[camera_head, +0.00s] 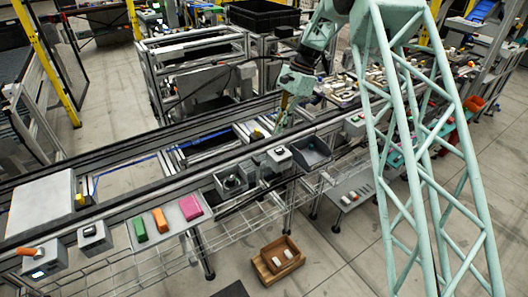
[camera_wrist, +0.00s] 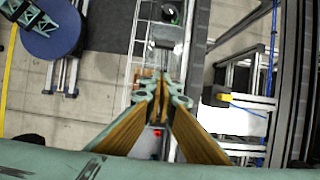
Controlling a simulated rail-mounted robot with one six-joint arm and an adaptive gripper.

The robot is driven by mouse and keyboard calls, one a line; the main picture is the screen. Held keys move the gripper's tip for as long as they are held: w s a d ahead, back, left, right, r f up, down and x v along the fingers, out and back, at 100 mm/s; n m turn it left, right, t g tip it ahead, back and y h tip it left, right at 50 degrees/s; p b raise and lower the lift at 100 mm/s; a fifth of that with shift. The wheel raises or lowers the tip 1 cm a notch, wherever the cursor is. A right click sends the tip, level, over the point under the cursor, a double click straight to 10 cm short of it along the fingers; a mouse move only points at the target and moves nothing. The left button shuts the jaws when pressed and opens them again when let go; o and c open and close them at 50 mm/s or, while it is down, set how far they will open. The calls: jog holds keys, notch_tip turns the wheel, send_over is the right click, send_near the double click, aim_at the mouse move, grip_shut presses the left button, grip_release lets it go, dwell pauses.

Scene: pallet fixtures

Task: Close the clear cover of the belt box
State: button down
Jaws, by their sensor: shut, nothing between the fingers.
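My gripper (camera_head: 281,122) hangs over the front rail of the conveyor in the head view, pointing down. In the wrist view its brown fingers meet at the tips (camera_wrist: 161,88), shut with nothing visible between them. A pale, box-like piece with a yellow part (camera_head: 255,133) sits on the belt just left of my gripper. In the wrist view a pale flat panel (camera_wrist: 240,122) with a yellow piece beside it lies to the right of the fingers, apart from them. I cannot clearly make out the clear cover or whether it is open.
A grey control box (camera_head: 280,158) and an open dark tray (camera_head: 312,152) are along the front rail. A pale plate (camera_head: 40,203) lies on the belt at far left. Green, orange and pink blocks (camera_head: 163,219) rest on a side shelf. A wooden crate (camera_head: 277,262) is on the floor.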

jog(key=shift+w+f, duration=0.15)
jog(key=shift+f, duration=0.1)
jog(key=shift+a+f, duration=0.1)
send_near(262, 160)
jog(key=f, duration=0.4)
jog(key=shift+d+f+b, duration=0.25)
jog(key=shift+f+b, duration=0.05)
jog(key=shift+b, duration=0.1)
jog(key=shift+s+a, duration=0.8)
jog(key=shift+a, duration=0.35)
jog(key=shift+s+a, duration=0.3)
jog(key=shift+a, duration=0.25)
